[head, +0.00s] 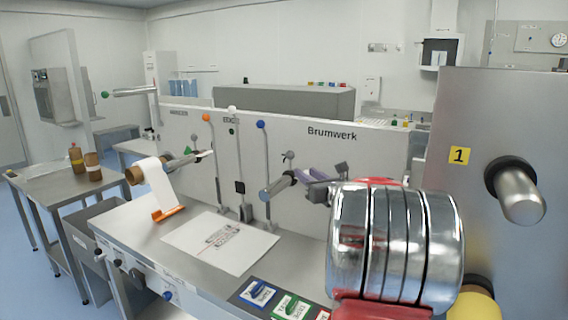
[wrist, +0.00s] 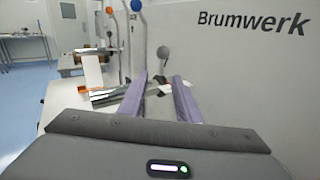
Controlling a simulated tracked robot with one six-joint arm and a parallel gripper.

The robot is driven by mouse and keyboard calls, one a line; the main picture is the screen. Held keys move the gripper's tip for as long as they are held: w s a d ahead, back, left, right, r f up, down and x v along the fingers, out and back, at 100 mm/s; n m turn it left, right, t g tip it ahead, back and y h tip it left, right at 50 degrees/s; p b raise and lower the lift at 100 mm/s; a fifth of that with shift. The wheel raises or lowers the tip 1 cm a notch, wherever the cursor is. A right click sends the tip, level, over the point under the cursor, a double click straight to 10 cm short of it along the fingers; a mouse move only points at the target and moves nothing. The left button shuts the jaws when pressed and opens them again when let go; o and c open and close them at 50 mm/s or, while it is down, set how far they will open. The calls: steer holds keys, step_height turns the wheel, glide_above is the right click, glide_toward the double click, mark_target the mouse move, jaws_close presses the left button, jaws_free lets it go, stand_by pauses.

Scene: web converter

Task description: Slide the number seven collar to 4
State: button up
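My gripper (head: 309,175) is in front of the white Brumwerk panel in the head view. Its two purple fingers are spread apart in the wrist view (wrist: 159,80), with nothing seen held between them. A grey shaft (head: 281,185) sticks out of the panel just left of the fingers; it also shows beyond the left finger in the wrist view (wrist: 116,97). I cannot make out a collar marked seven or a scale mark 4 in either view. The fingers partly hide the area around the shaft.
A roll with a white paper strip (head: 162,190) hangs on another shaft at left. Levers with an orange knob (head: 206,117) and a blue knob (head: 261,124) stand along the panel. A printed sheet (head: 220,243) lies on the bench. A plate marked 1 (head: 459,156) stands at right.

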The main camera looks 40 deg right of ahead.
mark_target(290, 159)
steer(key=shift+s+d+f+n+y, duration=0.2)
steer(key=shift+d+n+y, duration=0.1)
steer(key=shift+n, duration=0.2)
steer(key=shift+w, duration=0.1)
steer(key=x, duration=1.3)
steer(key=shift+w+d+r, duration=0.15)
steer(key=shift+w+d, duration=0.05)
steer(key=shift+w, duration=0.15)
steer(key=shift+c, duration=0.2)
steer(key=c, duration=0.7)
jaws_close()
